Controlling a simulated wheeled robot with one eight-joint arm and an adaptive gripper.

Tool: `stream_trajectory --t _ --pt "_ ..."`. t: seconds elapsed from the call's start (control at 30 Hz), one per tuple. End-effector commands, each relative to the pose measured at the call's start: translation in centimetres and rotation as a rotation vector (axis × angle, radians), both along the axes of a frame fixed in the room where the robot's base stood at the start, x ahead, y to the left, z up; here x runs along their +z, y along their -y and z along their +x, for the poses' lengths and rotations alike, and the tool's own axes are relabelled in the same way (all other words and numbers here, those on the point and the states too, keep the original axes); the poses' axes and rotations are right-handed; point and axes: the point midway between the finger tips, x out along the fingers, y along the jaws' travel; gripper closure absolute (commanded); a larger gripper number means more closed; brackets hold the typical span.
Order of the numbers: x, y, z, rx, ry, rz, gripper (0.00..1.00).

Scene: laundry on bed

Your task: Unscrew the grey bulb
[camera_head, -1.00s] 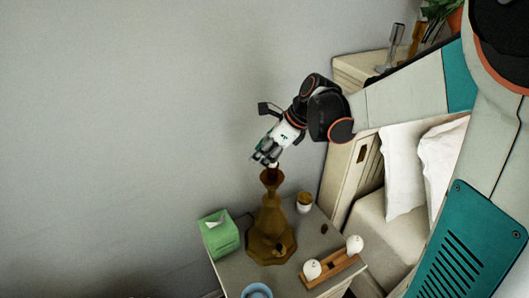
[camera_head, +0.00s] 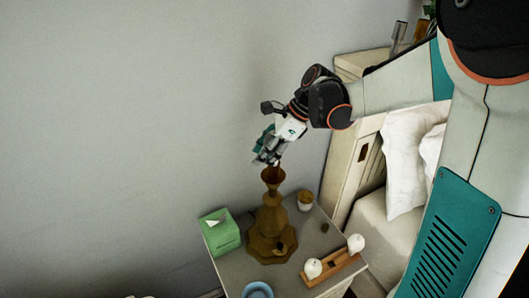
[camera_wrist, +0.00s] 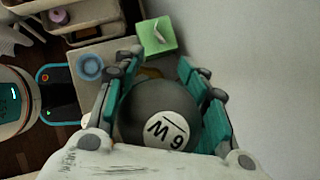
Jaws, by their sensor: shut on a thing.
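The grey bulb (camera_wrist: 160,113) is a dark grey ball shape in the wrist view, with a white patch reading "9W" upside down. My gripper (camera_head: 268,160) is shut on it, with teal-padded fingers on both sides. In the head view the fingers hide the bulb. The brown lamp (camera_head: 270,222) stands upright on the bedside table, with its flared top just below my gripper. The bulb hides most of the lamp in the wrist view, so I cannot tell whether its base still sits in the socket.
The bedside table (camera_head: 237,268) holds a green tissue box (camera_head: 220,232), a blue bowl (camera_head: 257,290), a small jar (camera_head: 305,201) and a wooden tray (camera_head: 331,269) with two white candles. The bed with white pillows (camera_head: 403,160) is at right. Space above the table's left is free.

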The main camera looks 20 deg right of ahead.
Motion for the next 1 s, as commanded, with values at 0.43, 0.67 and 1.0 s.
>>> stream_trajectory --t 0.43,0.67,1.0 --pt "0.0 -0.2 -0.8 0.282 -0.001 0.002 0.86" --pt "0.0 -0.1 -0.9 0.352 -0.003 0.003 0.86" --pt "0.1 0.0 -1.6 0.583 -0.002 0.002 0.86"
